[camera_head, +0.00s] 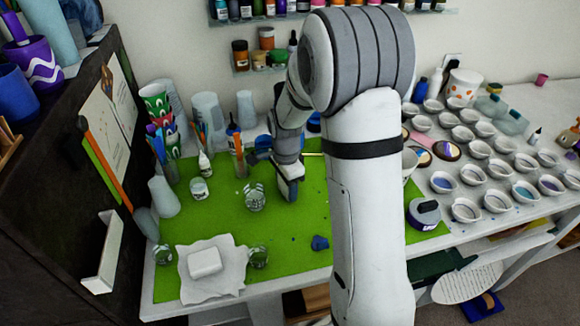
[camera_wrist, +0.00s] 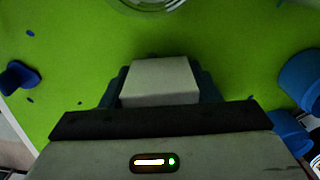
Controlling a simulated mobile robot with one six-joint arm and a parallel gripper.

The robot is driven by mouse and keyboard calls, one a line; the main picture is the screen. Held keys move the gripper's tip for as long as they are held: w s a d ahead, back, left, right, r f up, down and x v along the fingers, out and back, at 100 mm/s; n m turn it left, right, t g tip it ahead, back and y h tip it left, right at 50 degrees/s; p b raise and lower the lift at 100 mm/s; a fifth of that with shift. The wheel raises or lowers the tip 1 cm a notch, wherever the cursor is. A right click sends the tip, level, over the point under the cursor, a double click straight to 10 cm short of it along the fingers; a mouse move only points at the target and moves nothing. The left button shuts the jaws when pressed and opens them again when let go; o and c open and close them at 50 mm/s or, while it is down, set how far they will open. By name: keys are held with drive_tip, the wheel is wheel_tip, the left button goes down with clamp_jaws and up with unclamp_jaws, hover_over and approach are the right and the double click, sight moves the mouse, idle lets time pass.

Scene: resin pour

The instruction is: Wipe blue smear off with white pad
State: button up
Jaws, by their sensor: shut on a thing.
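My gripper (camera_wrist: 160,88) is shut on a white pad (camera_wrist: 160,78), a pale block between the fingers in the wrist view. In the head view my gripper (camera_head: 289,188) is low over the green mat, right of a clear glass; I cannot tell whether the pad touches the mat. A dark blue patch (camera_head: 320,242) lies on the mat nearer the front edge and also shows at the left of the wrist view (camera_wrist: 18,77). I cannot tell whether it is a flat smear or a raised piece. Small blue spots (camera_wrist: 30,33) dot the mat.
A clear glass (camera_head: 255,198) stands just left of my gripper. A white block (camera_head: 206,262) sits on crumpled paper at front left. Cups and brushes line the back left. Several small bowls (camera_head: 471,175) fill the right. The mat's (camera_head: 225,225) middle front is mostly clear.

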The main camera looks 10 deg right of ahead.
drive_tip(key=shift+a+f, duration=0.25)
drive_tip(key=shift+a, duration=1)
drive_tip(key=shift+d+r, duration=0.15)
drive_tip(key=shift+d, duration=1.25)
drive_tip(key=shift+a, duration=0.35)
drive_tip(key=shift+a+f, duration=0.2)
drive_tip(key=shift+a, duration=0.15)
drive_tip(key=shift+a+r, duration=0.15)
drive_tip(key=shift+a, duration=0.25)
drive_tip(key=shift+d, duration=1)
drive_tip(key=shift+d+r, duration=0.2)
drive_tip(key=shift+d, duration=0.1)
drive_tip(key=shift+r+p, duration=2.35)
drive_tip(key=shift+r, duration=1.45)
